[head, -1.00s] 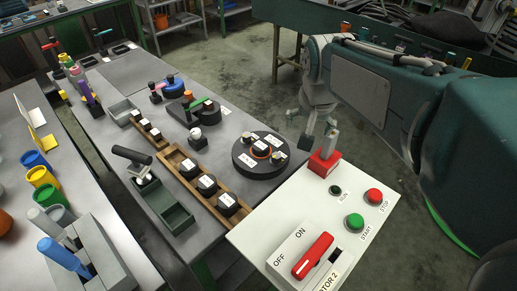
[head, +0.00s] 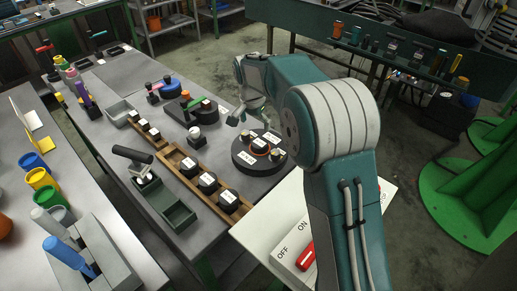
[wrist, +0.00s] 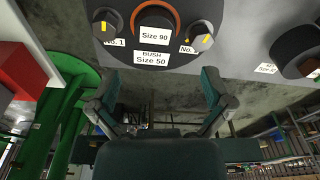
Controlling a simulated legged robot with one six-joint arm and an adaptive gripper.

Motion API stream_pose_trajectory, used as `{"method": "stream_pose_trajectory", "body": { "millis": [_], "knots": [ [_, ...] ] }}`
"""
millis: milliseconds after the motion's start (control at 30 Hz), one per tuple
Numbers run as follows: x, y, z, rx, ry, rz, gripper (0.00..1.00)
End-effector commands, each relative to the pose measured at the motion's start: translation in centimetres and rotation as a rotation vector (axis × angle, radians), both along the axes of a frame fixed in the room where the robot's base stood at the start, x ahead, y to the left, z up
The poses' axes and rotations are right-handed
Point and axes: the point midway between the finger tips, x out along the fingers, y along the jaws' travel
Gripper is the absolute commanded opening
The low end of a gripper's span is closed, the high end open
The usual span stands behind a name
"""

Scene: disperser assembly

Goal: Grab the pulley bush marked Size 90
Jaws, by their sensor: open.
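The bush marked Size 90 (wrist: 154,22) is a dark round piece with a white label, with an orange ring around it, on a dark round base (wrist: 120,52). A lower label on the base reads "BUSH Size 50". The bush (head: 258,145) and base (head: 247,169) show in the head view near the table's right edge, with the label too small to read there. My gripper (wrist: 158,95) is open and empty, its two fingers apart below the base in the wrist view. In the head view my gripper (head: 241,117) is just behind the base, apart from it.
Two knobs (wrist: 106,22) (wrist: 201,34) with yellow marks flank the bush. A wooden tray (head: 238,212) with several labelled dark bushes lies left of the base, beside a green bin (head: 178,218). A white control panel (head: 270,236) is in front, partly hidden by my arm.

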Motion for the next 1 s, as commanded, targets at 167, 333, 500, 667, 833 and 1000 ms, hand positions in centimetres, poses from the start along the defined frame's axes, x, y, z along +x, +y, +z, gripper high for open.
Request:
{"method": "stream_pose_trajectory", "body": {
  "millis": [167, 333, 500, 667, 833, 1000],
  "knots": [
    [0.2, -0.3, -3.2, -0.002, 0.005, 0.0, 1.0],
    [0.4, -0.4, -4.7, -0.002, 0.003, 0.001, 1.0],
    [0.5, -0.7, -6.0, -0.002, 0.004, 0.0, 1.0],
    [0.9, -1.2, -8.4, -0.003, 0.005, 0.0, 1.0],
    [1.0, -1.3, -9.9, -0.001, 0.002, 0.001, 1.0],
    [1.0, -1.3, -9.9, -0.001, 0.001, 0.001, 1.0]
  ]
}}
